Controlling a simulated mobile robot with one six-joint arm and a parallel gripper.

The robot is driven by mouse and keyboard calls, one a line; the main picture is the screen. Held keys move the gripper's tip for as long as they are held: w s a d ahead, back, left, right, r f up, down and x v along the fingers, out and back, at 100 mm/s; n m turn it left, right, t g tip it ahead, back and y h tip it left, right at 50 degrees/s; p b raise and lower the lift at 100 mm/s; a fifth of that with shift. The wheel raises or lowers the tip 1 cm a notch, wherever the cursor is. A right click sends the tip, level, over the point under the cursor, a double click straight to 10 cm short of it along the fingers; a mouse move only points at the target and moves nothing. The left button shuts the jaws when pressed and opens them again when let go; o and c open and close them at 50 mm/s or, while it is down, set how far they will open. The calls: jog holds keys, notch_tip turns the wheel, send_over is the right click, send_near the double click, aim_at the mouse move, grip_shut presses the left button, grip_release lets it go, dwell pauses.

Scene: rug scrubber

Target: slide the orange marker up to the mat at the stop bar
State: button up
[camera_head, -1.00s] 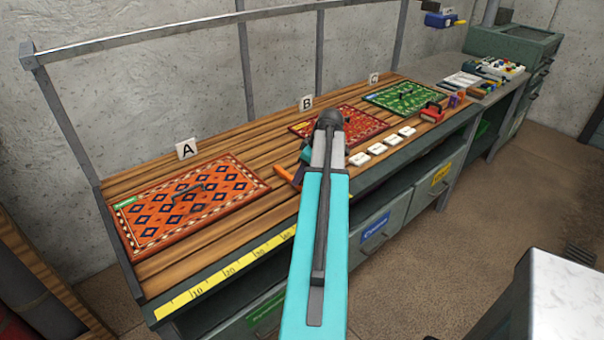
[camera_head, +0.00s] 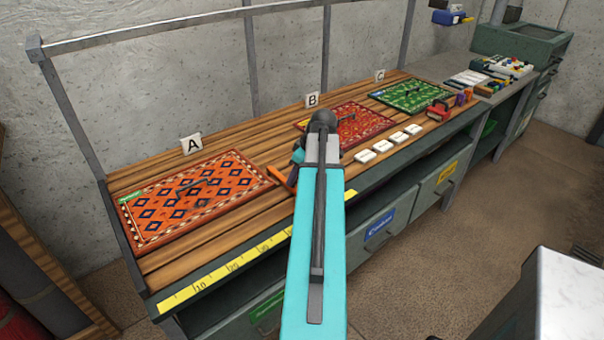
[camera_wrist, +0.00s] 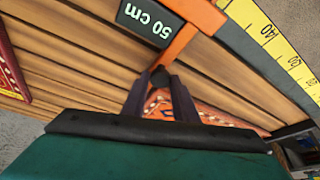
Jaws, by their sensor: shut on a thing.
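The orange marker (camera_head: 283,180) lies on the wooden bench beside the right edge of the orange patterned mat A (camera_head: 215,180). Its near end is very close to that edge; I cannot tell whether they touch. In the wrist view the marker (camera_wrist: 196,28) is an orange T shape next to a dark "50 cm" label. My gripper (camera_wrist: 160,80) has its dark fingers closed around a small dark knob at the marker's end. An orange patterned mat (camera_wrist: 205,112) shows behind the fingers. In the head view my arm hides most of the gripper. I cannot single out the stop bar.
A red mat B (camera_head: 365,120) and a green mat C (camera_head: 412,96) lie farther right. Several white tiles (camera_head: 388,145) and a red tool (camera_head: 438,111) sit near the front edge. A yellow measuring tape (camera_head: 232,265) runs along that edge. A grey rail (camera_head: 150,30) stands above the back.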

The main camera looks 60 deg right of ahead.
jog(key=shift+w+a, duration=0.1)
jog(key=shift+a, duration=0.1)
jog(key=o, duration=0.9)
jog(key=shift+c, duration=0.2)
jog(key=shift+r, duration=0.1)
jog(key=b+v, duration=0.2)
jog(key=v, duration=1.1)
jog(key=shift+s+r+b, duration=0.2)
jog(key=shift+r+b, duration=0.1)
